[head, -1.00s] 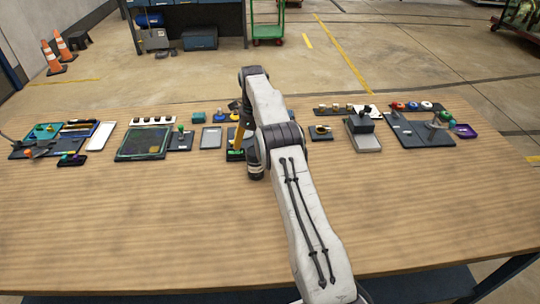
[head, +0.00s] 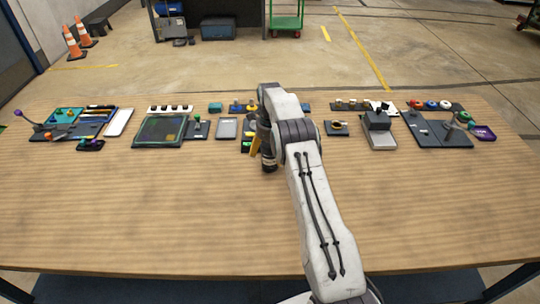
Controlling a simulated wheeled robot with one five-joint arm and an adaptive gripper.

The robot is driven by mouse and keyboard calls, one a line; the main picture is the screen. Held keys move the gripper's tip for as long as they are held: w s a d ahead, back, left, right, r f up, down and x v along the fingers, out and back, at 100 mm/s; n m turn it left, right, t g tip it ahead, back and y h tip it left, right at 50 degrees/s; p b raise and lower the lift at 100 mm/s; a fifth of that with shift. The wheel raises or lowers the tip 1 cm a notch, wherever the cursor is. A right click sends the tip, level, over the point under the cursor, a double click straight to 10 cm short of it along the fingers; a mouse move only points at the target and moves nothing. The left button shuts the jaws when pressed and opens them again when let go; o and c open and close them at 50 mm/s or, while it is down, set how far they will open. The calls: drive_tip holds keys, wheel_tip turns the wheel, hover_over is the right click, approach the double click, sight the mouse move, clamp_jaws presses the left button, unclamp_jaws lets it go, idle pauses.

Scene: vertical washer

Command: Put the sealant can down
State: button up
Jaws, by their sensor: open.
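My gripper (head: 268,160) hangs at the end of my arm, low over the table at the middle of the back row. Its fingers are mostly hidden by the dark wrist, and I cannot see anything held between them. A narrow yellow piece (head: 255,147) shows just left of the wrist; I cannot tell whether it belongs to the gripper or to an object. I cannot make out the sealant can for certain. A small dark holder with green parts (head: 247,145) stands just left of the gripper.
The wooden table (head: 150,220) is clear in front.

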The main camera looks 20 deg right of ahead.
drive_tip(key=shift+c, duration=0.4)
drive_tip(key=c, duration=1.2)
drive_tip(key=shift+c, duration=0.4)
drive_tip(key=shift+r, duration=0.2)
